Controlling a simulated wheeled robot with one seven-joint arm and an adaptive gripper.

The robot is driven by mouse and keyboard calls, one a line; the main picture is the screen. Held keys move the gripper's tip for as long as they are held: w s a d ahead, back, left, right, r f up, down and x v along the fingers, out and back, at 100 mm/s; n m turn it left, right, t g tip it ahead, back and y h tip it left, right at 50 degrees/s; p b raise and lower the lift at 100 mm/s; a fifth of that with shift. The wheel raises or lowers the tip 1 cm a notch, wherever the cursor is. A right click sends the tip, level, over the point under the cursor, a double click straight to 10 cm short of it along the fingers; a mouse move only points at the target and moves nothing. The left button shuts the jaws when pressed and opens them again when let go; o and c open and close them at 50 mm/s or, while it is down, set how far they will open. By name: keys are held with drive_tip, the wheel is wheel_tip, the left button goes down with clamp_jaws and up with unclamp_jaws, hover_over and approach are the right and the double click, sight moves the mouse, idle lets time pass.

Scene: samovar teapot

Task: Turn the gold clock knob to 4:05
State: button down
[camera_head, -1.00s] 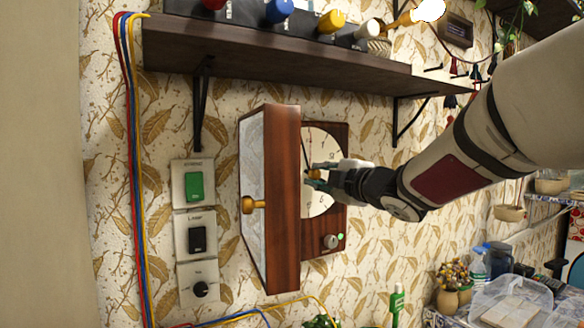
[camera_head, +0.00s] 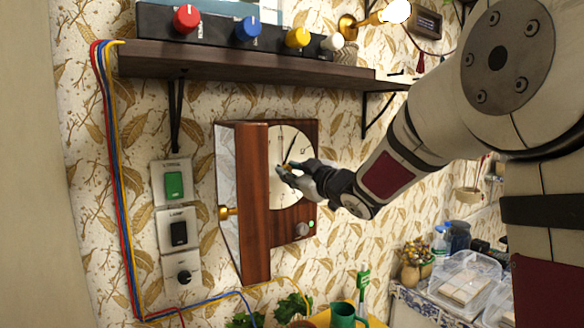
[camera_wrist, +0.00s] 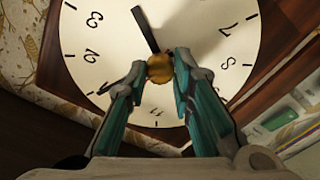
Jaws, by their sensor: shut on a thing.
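The wall clock has a pale round face (camera_head: 283,190) in a brown wooden case (camera_head: 300,222), whose door (camera_head: 254,205) is swung open on the left. The gold knob (camera_wrist: 160,70) is at the middle of the face. My gripper (camera_head: 284,171) comes from the right and is shut on this knob, with teal finger pads on both sides of it in the wrist view. A dark hand (camera_wrist: 146,32) runs from the knob to the upper left in the wrist view. In the head view, a hand leans up and right. My fingers hide part of the face.
The open door with its own gold handle (camera_head: 228,212) stands out left of the face. A dark shelf (camera_head: 250,63) with coloured knobs is above. A small silver knob (camera_head: 302,229) sits at the case's lower right. Switches (camera_head: 174,185) are on the left wall.

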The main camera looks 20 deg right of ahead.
drive_tip(key=shift+m, duration=0.3)
drive_tip(key=c, duration=1.4)
unclamp_jaws()
drive_tip(key=shift+o, duration=0.2)
drive_tip(key=v, duration=1.2)
